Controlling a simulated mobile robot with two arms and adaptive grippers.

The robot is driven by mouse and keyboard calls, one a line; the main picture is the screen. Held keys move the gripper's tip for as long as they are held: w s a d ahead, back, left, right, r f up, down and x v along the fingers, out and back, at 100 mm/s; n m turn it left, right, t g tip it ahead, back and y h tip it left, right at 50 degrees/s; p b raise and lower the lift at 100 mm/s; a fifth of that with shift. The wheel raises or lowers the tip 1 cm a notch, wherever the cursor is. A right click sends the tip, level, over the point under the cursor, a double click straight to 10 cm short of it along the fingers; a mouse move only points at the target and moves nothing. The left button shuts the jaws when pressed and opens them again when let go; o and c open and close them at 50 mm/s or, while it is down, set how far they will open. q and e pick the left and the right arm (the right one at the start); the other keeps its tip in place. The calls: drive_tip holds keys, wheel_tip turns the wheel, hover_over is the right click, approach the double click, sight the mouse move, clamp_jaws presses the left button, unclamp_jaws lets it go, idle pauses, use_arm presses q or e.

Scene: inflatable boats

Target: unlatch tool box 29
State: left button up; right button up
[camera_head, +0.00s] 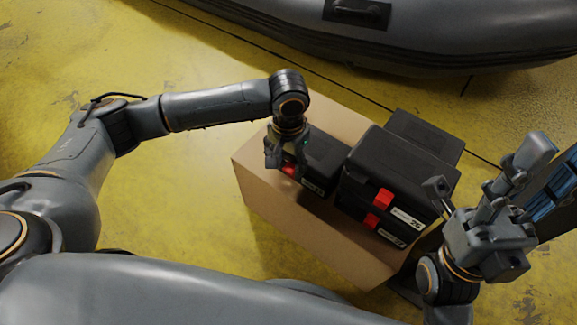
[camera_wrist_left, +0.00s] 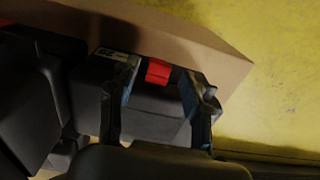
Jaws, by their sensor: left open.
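Tool box 29 (camera_head: 326,158) is black and lies in an open cardboard box, left of a stack of similar boxes. Its red latch (camera_head: 290,170) shows just below my left gripper (camera_head: 286,170), partly hidden by the fingers. In the left wrist view the red latch (camera_wrist_left: 158,72) lies between the spread fingertips of my left gripper (camera_wrist_left: 166,80), beside a pale label (camera_wrist_left: 113,54) that appears upside down. The fingers are open, with gaps to the latch; contact with the box cannot be told. My right gripper (camera_head: 515,180) is at the right, away from this box.
A grey inflatable boat (camera_head: 430,38) lies behind. Yellow floor (camera_head: 180,210) is clear at the left.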

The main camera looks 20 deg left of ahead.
use_arm(q)
drive_tip(key=shift+f, duration=0.3)
clamp_jaws()
drive_tip(key=shift+r, duration=0.1)
